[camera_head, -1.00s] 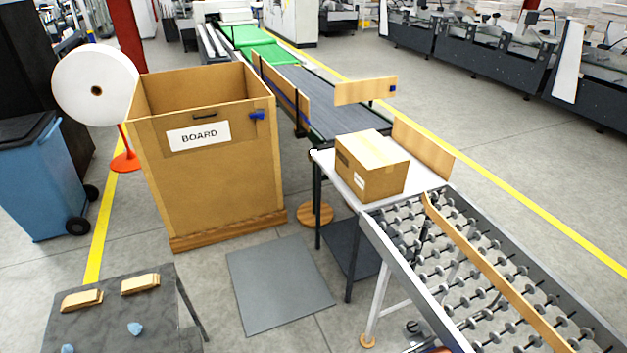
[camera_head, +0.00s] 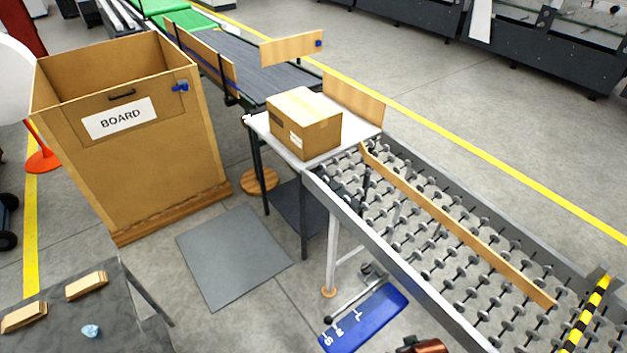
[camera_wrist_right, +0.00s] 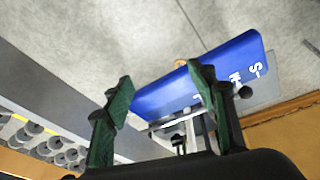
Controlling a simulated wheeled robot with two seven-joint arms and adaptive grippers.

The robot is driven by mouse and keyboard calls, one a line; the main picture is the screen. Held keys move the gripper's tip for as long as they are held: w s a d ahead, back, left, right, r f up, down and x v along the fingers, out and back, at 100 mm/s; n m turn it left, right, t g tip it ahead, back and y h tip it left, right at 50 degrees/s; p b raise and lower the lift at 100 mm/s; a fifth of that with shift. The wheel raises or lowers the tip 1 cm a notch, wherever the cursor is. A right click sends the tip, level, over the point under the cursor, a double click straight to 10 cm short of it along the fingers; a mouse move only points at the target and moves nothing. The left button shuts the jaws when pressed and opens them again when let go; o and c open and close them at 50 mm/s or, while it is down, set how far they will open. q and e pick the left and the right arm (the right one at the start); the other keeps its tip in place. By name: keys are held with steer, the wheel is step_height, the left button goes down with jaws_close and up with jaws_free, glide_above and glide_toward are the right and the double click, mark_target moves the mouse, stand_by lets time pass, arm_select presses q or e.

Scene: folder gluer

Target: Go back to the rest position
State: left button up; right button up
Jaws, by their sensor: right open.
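My right gripper (camera_wrist_right: 160,88) shows in the right wrist view, its two green-black fingers spread apart with nothing between them. Beyond the fingers, apart from them as far as I can tell, is a blue panel (camera_wrist_right: 225,65) with white letters. The blue panel (camera_head: 365,318) also shows in the head view, low beside the roller conveyor. Neither of my grippers can be made out in the head view. A closed cardboard carton (camera_head: 305,124) sits on the white table (camera_head: 262,128) at the head of the conveyor.
The roller conveyor (camera_head: 345,222) with a wooden rail (camera_head: 450,222) runs to the lower right. A large box marked BOARD (camera_head: 165,175) stands at left. A dark table (camera_head: 95,325) with wooden blocks is at the lower left. A grey mat (camera_head: 235,258) lies on open floor.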

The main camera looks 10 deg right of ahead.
step_height(320, 180, down, 31)
steer(key=s+a+g+b, duration=0.1)
steer(key=s+b, duration=0.2)
steer(key=b, duration=0.2)
steer(key=s+f+n+g+b, duration=0.1)
steer(key=s+f+b, duration=0.3)
steer(key=s+f, duration=1.5)
step_height(320, 180, down, 4)
steer(key=shift+s+a+r+g+y+b, duration=0.2)
steer(key=shift+g+y+b, duration=0.1)
